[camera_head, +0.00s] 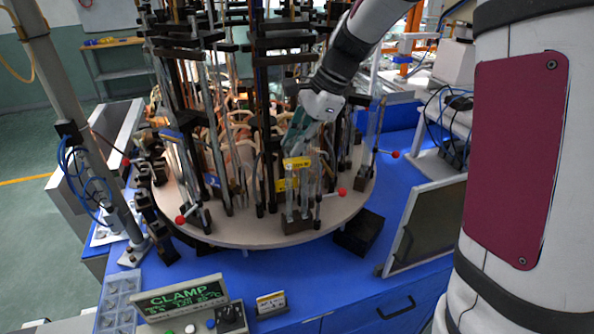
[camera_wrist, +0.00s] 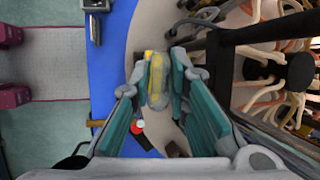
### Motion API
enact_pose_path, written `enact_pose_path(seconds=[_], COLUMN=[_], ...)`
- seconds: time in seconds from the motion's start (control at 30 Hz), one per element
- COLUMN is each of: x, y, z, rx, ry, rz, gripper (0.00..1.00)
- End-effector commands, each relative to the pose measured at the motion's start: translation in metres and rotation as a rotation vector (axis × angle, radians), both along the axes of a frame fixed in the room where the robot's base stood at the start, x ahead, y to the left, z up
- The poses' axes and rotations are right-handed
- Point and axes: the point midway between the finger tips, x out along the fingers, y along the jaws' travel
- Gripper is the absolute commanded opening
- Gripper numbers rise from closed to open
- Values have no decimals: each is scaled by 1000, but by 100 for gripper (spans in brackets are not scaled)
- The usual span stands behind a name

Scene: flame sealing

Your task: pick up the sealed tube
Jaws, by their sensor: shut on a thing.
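The sealed tube, clear with a yellow label (camera_head: 297,163), stands upright near the front of the round turntable. It also shows in the wrist view (camera_wrist: 157,82), between the fingertips. My gripper (camera_head: 299,143) reaches in from the upper right with its teal fingers at the tube's upper part. In the wrist view my gripper (camera_wrist: 160,70) is shut on the tube, with one finger on each side. The tube's lower part is over a dark block (camera_head: 297,226) on the turntable rim; I cannot tell whether it touches it.
The turntable (camera_head: 250,235) carries several dark rods, clamps and curved hoses close beside my gripper. Red-knobbed levers (camera_head: 342,191) stick out near the tube. A control box reading CLAMP (camera_head: 182,297) and a dark panel (camera_head: 428,225) stand on the blue table (camera_head: 330,290).

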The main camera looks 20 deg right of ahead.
Motion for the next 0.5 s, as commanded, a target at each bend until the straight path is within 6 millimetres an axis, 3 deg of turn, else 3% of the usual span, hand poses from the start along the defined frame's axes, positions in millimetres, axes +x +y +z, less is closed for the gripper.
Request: enact_pose_path(seconds=[0.27,0.5], x=[3,4], y=[-1,0], z=[9,40], rx=[-2,-2], ry=[-8,-12], rz=[-2,-1], gripper=[0,0])
